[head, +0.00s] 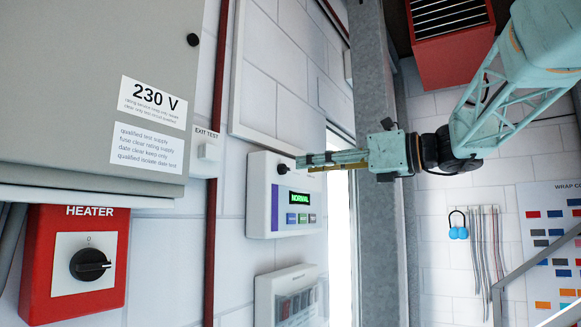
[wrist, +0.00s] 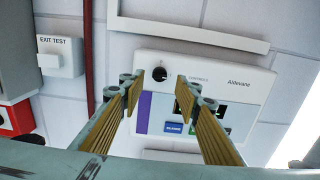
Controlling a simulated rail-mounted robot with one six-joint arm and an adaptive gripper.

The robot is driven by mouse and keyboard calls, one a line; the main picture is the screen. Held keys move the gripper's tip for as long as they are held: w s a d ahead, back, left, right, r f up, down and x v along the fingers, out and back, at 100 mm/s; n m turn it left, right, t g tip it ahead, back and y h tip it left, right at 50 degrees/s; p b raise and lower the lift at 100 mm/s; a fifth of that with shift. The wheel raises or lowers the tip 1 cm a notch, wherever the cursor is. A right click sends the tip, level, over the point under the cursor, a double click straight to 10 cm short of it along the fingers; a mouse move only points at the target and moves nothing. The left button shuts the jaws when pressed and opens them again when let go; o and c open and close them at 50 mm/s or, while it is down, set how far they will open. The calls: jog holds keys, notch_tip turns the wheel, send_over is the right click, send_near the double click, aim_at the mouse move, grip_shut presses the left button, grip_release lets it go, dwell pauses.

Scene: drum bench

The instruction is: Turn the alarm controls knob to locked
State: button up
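The white alarm panel (head: 262,205) is on the wall, with a purple stripe, a green "NORMAL" display and a row of small buttons. Its small black knob (head: 283,169) sits on the upper part. The knob also shows in the wrist view (wrist: 159,73), where the panel (wrist: 240,92) reads "Aldevane". My gripper (head: 299,160) points left at the panel, its tips close to the knob. In the wrist view my gripper (wrist: 160,82) is open, and the knob appears between the fingertips, with no contact visible. The knob's position marks are too small to read.
A red heater switch box (head: 36,262) and a grey 230 V cabinet (head: 60,70) are at left. An EXIT TEST box (head: 207,152) is beside a dark red pipe (head: 213,240). Another white box (head: 266,290) is below the panel. A steel column (head: 391,255) stands at right.

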aim_at(284, 169)
jog(key=x, duration=0.6)
jog(key=shift+w+a+p, duration=0.15)
jog(key=shift+a+p, duration=0.1)
jog(key=shift+p, duration=0.1)
jog(key=c, duration=0.8)
